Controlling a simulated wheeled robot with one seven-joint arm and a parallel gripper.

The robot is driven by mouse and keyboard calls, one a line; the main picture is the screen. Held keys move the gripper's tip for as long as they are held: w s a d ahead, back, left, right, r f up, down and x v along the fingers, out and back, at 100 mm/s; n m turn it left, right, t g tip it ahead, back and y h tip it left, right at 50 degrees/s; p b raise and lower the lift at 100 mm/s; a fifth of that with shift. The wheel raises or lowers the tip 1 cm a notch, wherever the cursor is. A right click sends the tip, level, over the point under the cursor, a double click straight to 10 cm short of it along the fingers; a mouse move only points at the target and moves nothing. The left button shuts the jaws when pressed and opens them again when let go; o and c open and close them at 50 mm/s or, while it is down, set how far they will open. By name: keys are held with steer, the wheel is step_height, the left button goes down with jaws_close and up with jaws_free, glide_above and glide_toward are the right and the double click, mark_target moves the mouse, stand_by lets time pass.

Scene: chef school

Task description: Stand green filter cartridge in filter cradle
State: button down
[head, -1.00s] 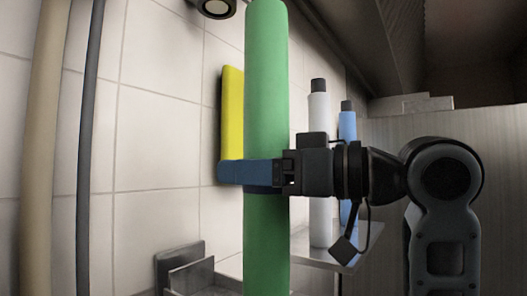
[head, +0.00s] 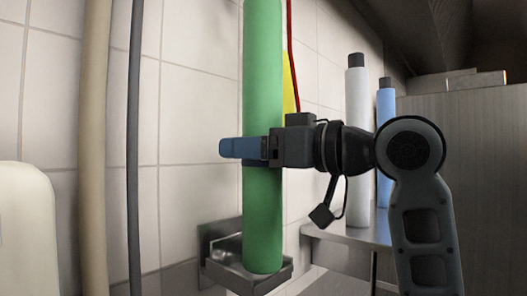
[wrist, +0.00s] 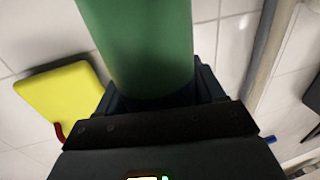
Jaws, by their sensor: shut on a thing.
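The green filter cartridge (head: 263,80) is a long upright cylinder, its top cut off by the head view's upper edge. My gripper (head: 262,149) is shut around it at mid-height, with a blue finger across its front. The cartridge also fills the upper middle of the wrist view (wrist: 148,45), between the fingers. The filter cradle (head: 222,274) is a small metal tray with a back plate on the tiled wall. The cartridge's lower end overlaps the tray in the head view. I cannot tell whether it touches the tray floor or hangs just in front.
A white cylinder (head: 358,130) and a blue cylinder (head: 385,130), both dark-capped, stand on a metal shelf (head: 365,236) at right. A yellow object (head: 290,85) and red cord (head: 291,40) are behind the cartridge. A beige pipe (head: 95,140) and grey pipe (head: 135,140) run down the left.

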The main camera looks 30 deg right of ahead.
steer(key=shift+w+a+f+b, duration=0.25)
steer(key=shift+w+f, duration=0.1)
steer(key=shift+w, duration=0.2)
steer(key=shift+w+a+f+b, duration=0.1)
steer(key=shift+w+f+b, duration=0.2)
steer(key=shift+w, duration=0.2)
steer(key=shift+c, duration=1.9)
jaws_free()
steer(key=o, duration=0.3)
steer(key=shift+o, duration=0.2)
steer(key=shift+f, duration=0.15)
